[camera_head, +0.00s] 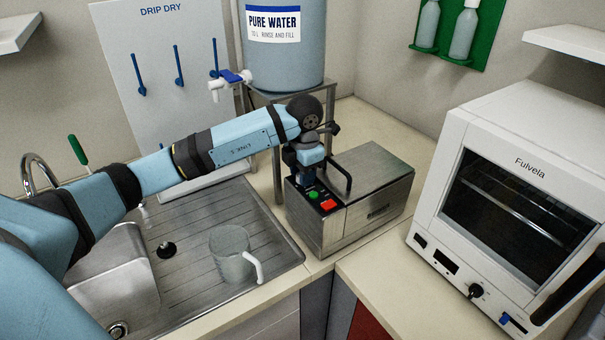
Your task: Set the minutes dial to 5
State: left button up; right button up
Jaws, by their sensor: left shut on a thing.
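A steel benchtop unit (352,237) with a lid and a black handle stands on the counter right of the sink. Its dark control strip carries a green button (313,195) and a red button (328,205). My left gripper (308,180) points down onto the far end of this strip, behind the green button. It is shut on what appears to be the minutes dial, which the fingers hide, so its setting cannot be read. My right gripper is not in view.
A white oven (510,150) with a black knob (475,291) stands at the right. A clear jug (230,255) stands on the steel drainer left of the unit. A pure water tank (285,60) sits on a stand behind.

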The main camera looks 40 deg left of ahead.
pick_arm(q)
jog(key=m+b, duration=0.4)
jog(key=m, duration=0.1)
jog(key=shift+m, duration=0.3)
jog(key=shift+m+b, duration=0.45)
jog(key=shift+m, duration=0.15)
jog(key=o, duration=0.9)
jog(key=shift+c, duration=0.2)
jog(key=shift+o, duration=0.3)
jog(key=shift+s+r, duration=0.15)
